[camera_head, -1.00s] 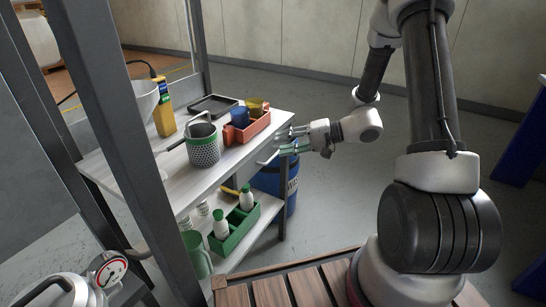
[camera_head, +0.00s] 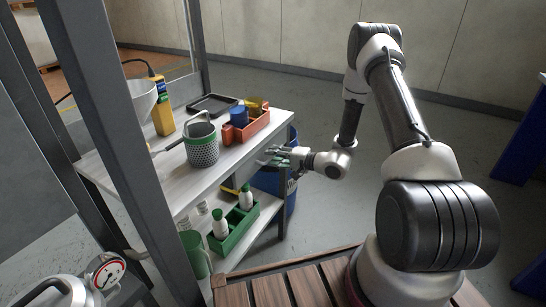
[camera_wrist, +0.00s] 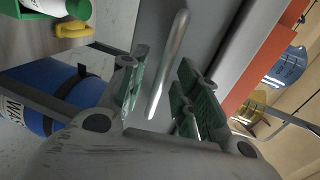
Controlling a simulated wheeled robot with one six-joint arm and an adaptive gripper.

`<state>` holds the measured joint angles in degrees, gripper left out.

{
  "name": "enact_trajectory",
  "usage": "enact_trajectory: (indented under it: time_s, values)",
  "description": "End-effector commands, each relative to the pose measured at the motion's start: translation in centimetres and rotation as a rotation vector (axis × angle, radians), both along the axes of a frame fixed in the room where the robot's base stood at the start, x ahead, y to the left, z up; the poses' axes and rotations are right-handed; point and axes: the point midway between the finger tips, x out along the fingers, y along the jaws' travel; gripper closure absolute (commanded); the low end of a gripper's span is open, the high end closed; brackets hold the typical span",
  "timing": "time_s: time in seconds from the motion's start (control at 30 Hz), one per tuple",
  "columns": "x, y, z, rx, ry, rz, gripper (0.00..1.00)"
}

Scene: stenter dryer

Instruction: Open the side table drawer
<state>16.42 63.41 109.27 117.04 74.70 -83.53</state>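The side table (camera_head: 182,180) stands left of my arm, with a light top and a lower shelf. Its grey drawer front (camera_wrist: 207,32) fills the middle of the wrist view and looks shut. A pale metal bar handle (camera_wrist: 168,62) stands out from it. My gripper (camera_head: 274,155) is at the table's right-hand edge, just below the top. In the wrist view, its green fingers (camera_wrist: 163,82) are open, one on each side of the handle, with visible gaps to it. In the head view the gripper hides most of the handle.
An orange-red tray (camera_head: 247,131) with blue and yellow cups and a perforated pot (camera_head: 202,151) stand on the tabletop. A green crate with bottles (camera_head: 235,228) is on the lower shelf. A blue barrel (camera_head: 291,185) stands close behind my gripper.

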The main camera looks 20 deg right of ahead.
Motion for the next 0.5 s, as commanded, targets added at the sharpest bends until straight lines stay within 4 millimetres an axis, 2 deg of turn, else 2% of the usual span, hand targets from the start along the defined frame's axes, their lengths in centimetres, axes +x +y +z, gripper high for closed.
enact_trajectory:
  time_s: [0.37, 0.5]
  values:
    - [0.63, 0.63, -0.16, 0.001, 0.001, 0.000, 0.68]
    - [0.62, 0.63, -0.16, 0.001, 0.001, 0.000, 0.94]
